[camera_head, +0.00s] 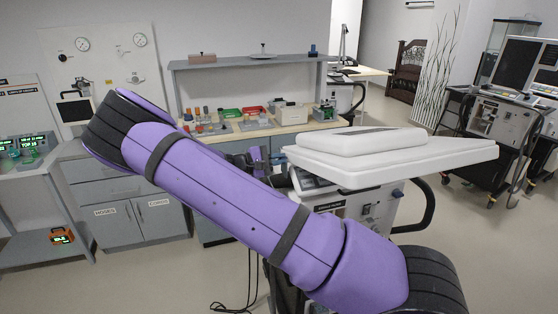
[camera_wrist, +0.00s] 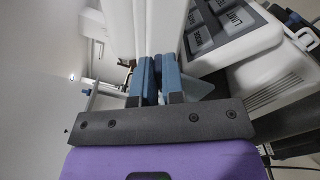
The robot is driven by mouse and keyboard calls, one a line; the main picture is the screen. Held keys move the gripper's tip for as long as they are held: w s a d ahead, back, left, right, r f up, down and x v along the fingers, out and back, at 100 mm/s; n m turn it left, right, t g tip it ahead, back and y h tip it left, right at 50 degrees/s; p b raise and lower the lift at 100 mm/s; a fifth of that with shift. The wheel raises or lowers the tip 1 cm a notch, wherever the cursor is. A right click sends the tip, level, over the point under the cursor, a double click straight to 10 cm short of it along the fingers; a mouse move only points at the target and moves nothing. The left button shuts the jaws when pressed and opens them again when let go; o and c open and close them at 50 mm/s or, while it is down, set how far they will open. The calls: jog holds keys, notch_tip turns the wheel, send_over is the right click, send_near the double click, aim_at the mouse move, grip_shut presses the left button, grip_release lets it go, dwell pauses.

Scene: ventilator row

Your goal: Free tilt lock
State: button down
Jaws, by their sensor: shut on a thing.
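My gripper (camera_wrist: 156,72) shows in the wrist view with its two blue fingers close together, shut on a small dark blue piece (camera_wrist: 158,64) that looks like the tilt lock. The fingers hide most of this piece. It sits beside the white tilting panel (camera_wrist: 134,28) of the ventilator cart. In the head view, the panel (camera_head: 440,160) juts out to the right over the cart body (camera_head: 362,215). My gripper (camera_head: 258,160) is partly hidden there at the panel's left edge, and its fingertips cannot be made out.
A keypad with large labelled keys (camera_wrist: 226,24) is close to the right of the fingers. A workbench (camera_head: 245,131) with trays stands behind the cart, and grey cabinets (camera_head: 125,215) stand at left. Another ventilator cart (camera_head: 505,110) stands at right. Floor is open at right.

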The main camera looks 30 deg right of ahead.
jog(key=c, duration=1.2)
grip_release()
jog(key=v, duration=1.1)
jog(key=shift+d, duration=0.1)
